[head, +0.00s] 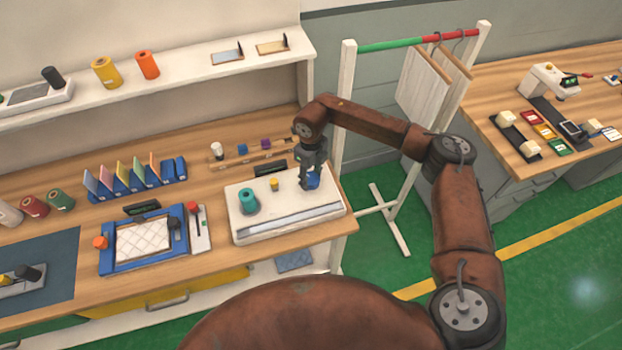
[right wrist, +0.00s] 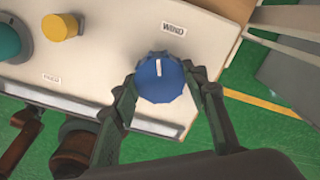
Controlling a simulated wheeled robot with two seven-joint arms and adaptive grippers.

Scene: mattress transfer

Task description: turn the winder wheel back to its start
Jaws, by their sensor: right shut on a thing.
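The blue winder wheel (right wrist: 160,79) sits on the white winder unit (head: 240,220), beside a label reading "WIND". A short white mark on the wheel points nearly straight up in the right wrist view. In the head view the wheel (head: 313,181) shows partly behind my right gripper (head: 309,182). My right gripper (right wrist: 165,92) is shut on the wheel, with one finger on each side of it. A yellow knob (head: 274,184) and a teal spool (head: 248,201) stand on the same unit to the left. My left gripper does not show.
A blue-framed tray (head: 110,268) with a quilted white pad lies left of the unit. A rack of coloured cards (head: 135,178) stands behind it. A garment rail (head: 347,120) rises close on the right. Green floor lies beyond the bench's front edge.

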